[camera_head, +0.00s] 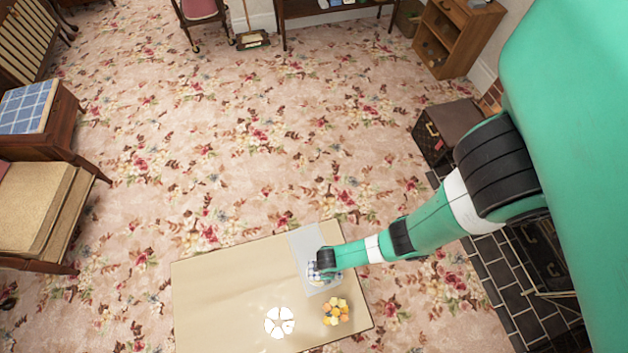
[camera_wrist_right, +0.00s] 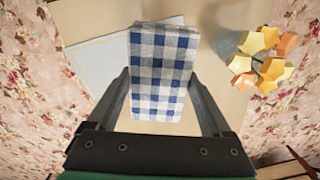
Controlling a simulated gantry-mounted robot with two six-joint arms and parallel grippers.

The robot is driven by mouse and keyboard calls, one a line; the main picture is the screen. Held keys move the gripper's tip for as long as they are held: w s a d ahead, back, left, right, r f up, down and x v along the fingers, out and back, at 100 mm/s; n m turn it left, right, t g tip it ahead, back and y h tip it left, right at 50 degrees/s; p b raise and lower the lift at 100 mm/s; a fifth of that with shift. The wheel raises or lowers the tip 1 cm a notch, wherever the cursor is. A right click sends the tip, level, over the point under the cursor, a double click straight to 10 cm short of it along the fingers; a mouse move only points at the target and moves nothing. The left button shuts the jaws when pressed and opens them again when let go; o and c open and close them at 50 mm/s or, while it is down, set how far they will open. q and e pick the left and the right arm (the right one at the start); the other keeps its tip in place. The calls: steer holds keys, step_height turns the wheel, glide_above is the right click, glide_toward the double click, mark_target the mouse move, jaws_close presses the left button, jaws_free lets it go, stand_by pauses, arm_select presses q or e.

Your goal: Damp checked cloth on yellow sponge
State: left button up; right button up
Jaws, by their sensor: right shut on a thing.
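A blue-and-white checked cloth (camera_wrist_right: 163,50) fills the middle of the right wrist view as a folded, upright-looking rectangle. My right gripper (camera_wrist_right: 160,80) is shut on it, with one finger on each side. In the head view the cloth (camera_head: 314,270) shows only as a small checked patch under my right gripper (camera_head: 321,268), over the pale grey sheet (camera_head: 303,242). That sheet also shows behind the cloth in the right wrist view (camera_wrist_right: 95,62). I cannot make out a yellow sponge in either view. My left gripper is in neither view.
The beige table top (camera_head: 225,290) holds a yellow-orange flower-shaped cluster (camera_head: 336,311) near its right edge and a white petal-shaped piece (camera_head: 280,321) left of it. The table's left part is clear. A dark case (camera_head: 448,130) and a wooden cabinet (camera_head: 455,35) stand on the floor behind.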

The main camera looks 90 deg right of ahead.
steer(key=m, duration=0.1)
steer(key=f+m, duration=0.1)
steer(key=m+b, duration=0.1)
steer(key=m, duration=0.1)
steer(key=shift+w+f, duration=0.15)
steer(key=shift+w, duration=0.1)
steer(key=shift+w+f+m+b, duration=0.5)
steer(key=shift+f+m+b, duration=0.15)
steer(key=shift+m, duration=0.05)
steer(key=shift+w, duration=0.35)
step_height(320, 180, down, 6)
steer(key=b, duration=0.6)
steer(key=shift+f+b, duration=0.5)
stand_by(0.6)
steer(key=shift+s, duration=0.1)
step_height(320, 180, up, 7)
steer(key=p, duration=0.7)
steer(key=shift+r, duration=0.1)
